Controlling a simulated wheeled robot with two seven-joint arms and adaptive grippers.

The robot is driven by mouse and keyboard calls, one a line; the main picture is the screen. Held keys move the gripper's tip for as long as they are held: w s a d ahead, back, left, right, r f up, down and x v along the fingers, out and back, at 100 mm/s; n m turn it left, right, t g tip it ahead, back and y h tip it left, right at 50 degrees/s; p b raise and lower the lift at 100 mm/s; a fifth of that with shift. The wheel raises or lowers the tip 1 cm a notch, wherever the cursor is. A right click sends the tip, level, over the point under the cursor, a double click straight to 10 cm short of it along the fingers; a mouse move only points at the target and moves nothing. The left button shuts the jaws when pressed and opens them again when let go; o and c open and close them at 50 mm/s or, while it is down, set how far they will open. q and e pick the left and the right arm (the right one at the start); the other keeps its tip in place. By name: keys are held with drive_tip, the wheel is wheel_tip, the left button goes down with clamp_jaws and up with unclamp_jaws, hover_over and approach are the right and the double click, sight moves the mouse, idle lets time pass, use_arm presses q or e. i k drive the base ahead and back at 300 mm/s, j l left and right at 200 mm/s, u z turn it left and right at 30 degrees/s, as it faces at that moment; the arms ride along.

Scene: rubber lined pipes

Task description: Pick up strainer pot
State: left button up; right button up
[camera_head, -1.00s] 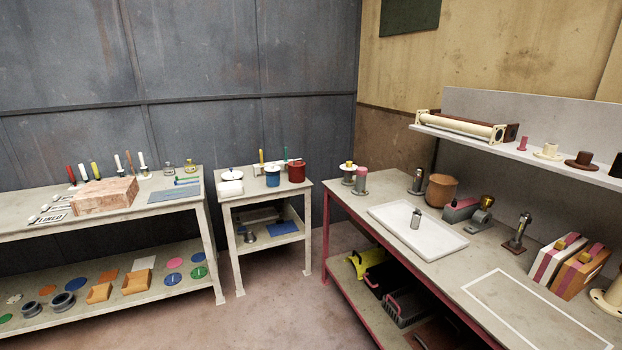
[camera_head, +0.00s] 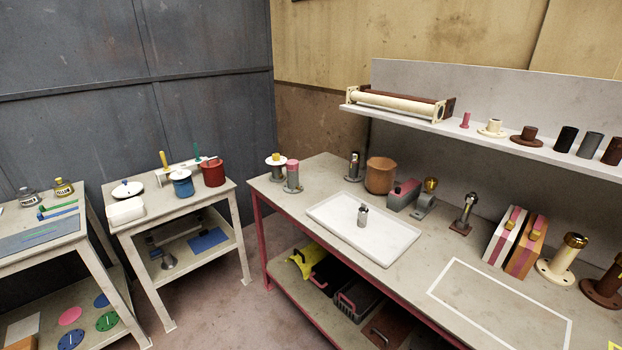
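I cannot tell for certain which object is the strainer pot. A small grey metal cylinder (camera_head: 363,216) stands upright in the white tray (camera_head: 330,228) on the red-framed workbench. A brown-orange pot (camera_head: 380,175) stands behind the tray near the back wall. On the small middle table stand a blue pot (camera_head: 182,185), with something light on top, and a red lidded pot (camera_head: 213,173). Neither of my grippers shows in the view.
The workbench (camera_head: 400,275) also holds flanged pipe pieces (camera_head: 291,178), a pink-and-grey device (camera_head: 403,194) and striped cases (camera_head: 503,236). A shelf (camera_head: 430,122) overhangs its back. A white-outlined area (camera_head: 500,305) is empty. Bare floor (camera_head: 215,300) lies between the tables.

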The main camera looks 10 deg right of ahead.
sight(293, 185)
drive_tip(key=i+j+z, duration=0.15)
drive_tip(key=i+z, duration=0.2)
drive_tip(key=i+j+z, duration=0.3)
drive_tip(key=i, duration=0.2)
